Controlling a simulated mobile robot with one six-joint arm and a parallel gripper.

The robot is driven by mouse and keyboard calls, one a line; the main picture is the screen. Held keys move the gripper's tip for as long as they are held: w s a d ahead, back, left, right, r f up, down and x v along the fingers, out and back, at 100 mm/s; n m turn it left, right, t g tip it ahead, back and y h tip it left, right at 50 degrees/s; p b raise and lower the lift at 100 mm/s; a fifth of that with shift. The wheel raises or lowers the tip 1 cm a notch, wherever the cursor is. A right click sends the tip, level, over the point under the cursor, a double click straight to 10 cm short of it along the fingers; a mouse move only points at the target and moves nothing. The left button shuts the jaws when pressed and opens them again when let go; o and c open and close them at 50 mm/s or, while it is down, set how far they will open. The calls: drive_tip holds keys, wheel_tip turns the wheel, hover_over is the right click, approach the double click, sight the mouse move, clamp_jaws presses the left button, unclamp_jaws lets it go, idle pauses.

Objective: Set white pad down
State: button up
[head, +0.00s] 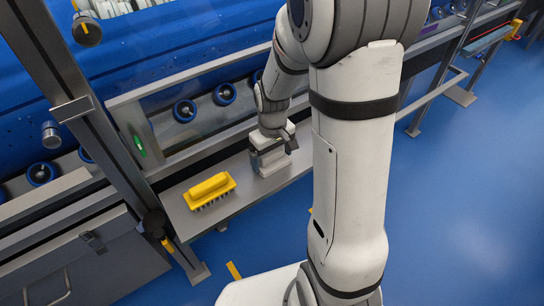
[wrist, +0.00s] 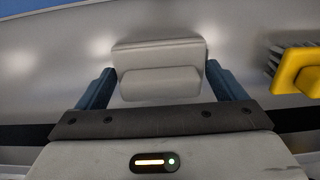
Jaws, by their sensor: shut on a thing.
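The white pad (wrist: 158,68) is between the two blue fingers of my gripper (wrist: 160,92) in the wrist view. It is a pale block with a raised grip part, and the fingers are shut on its sides. In the head view my gripper (head: 272,160) is low over the grey shelf, with the pad (head: 268,163) at its end. The pad is at or very near the shelf surface; I cannot tell whether it touches. Part of the pad is hidden by my gripper.
A yellow brush (head: 209,189) with dark bristles lies on the grey shelf (head: 238,190) to the left of my gripper, and shows at the right edge of the wrist view (wrist: 298,70). A metal post (head: 85,110) stands left of the shelf. A rail with blue rollers (head: 184,110) runs behind.

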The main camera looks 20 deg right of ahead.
sight(272, 153)
drive_tip(key=o, duration=0.7)
wheel_tip(272, 153, up, 12)
drive_tip(key=p, duration=0.2)
drive_tip(key=s+r+m, duration=0.1)
drive_tip(key=s, duration=0.3)
drive_tip(key=s+r+m+t, duration=0.1)
drive_tip(key=s+r, duration=0.1)
drive_tip(key=s, duration=0.3)
drive_tip(key=s+r+m+t, duration=0.1)
drive_tip(key=s, duration=0.4)
drive_tip(key=shift+a+r+m, duration=0.3)
drive_tip(key=shift+a+r, duration=0.05)
drive_tip(key=shift+a, duration=0.05)
drive_tip(key=shift+w+r+p, duration=0.1)
drive_tip(key=shift+p, duration=0.2)
